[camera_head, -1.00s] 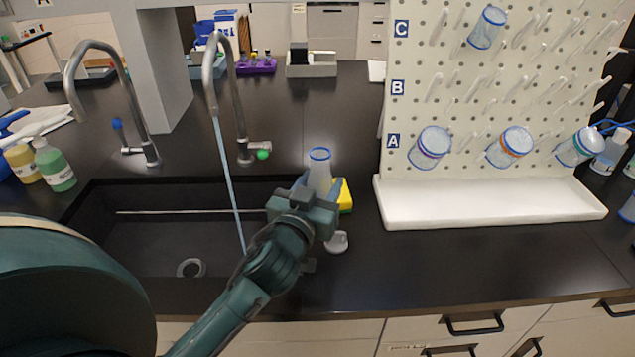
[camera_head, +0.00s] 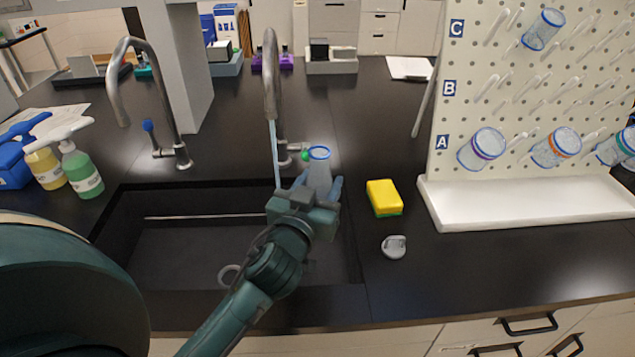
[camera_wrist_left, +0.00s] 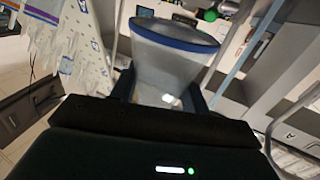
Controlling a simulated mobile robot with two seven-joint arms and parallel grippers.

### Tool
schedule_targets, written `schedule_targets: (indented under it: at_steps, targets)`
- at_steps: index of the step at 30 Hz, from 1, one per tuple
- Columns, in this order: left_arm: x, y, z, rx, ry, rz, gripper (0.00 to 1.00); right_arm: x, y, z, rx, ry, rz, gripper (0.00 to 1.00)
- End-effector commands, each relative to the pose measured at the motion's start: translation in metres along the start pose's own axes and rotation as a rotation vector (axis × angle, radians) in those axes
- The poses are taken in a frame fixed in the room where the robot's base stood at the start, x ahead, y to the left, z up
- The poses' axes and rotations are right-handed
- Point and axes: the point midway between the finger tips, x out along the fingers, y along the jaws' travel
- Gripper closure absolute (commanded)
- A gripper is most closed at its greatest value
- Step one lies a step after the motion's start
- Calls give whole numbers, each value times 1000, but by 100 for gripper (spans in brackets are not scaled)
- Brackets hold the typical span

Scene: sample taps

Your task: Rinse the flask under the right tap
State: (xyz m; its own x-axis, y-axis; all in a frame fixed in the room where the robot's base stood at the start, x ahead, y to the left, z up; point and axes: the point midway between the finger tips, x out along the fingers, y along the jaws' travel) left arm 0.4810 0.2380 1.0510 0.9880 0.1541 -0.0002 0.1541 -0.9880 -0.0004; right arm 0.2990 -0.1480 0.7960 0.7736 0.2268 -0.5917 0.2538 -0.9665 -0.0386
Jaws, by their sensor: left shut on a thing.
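My left gripper (camera_head: 312,196) is shut on the flask (camera_head: 319,174), a clear vessel with a blue rim, held upright over the right part of the sink. The flask also shows in the left wrist view (camera_wrist_left: 172,60), between the fingers. The right tap (camera_head: 271,80) has a green-marked handle, and a pale blue stream (camera_head: 275,155) falls from its spout. The stream passes just left of the flask in the head view; I cannot tell whether they touch. The left tap (camera_head: 150,90) has a blue-marked handle and no visible stream. My right gripper is not in view.
The black sink (camera_head: 170,255) lies below the taps. A yellow sponge (camera_head: 384,197) and a grey stopper-like piece (camera_head: 394,247) lie on the counter to the right. A pegboard (camera_head: 520,100) with hanging vessels stands behind a white tray (camera_head: 530,212). Spray bottles (camera_head: 80,172) stand at left.

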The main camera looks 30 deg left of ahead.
Motion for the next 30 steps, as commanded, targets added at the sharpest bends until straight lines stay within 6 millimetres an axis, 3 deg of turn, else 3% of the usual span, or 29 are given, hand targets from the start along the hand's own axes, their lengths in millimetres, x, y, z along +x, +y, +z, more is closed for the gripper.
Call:
schedule_targets:
  at_steps: [5,20,30]
  targets:
    - [3,-8,5,3,-1,1,76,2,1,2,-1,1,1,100]
    - [27,-66,33,5,0,-1,76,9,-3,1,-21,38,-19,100]
    - [41,-100,29,1,0,0,76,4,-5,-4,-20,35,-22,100]
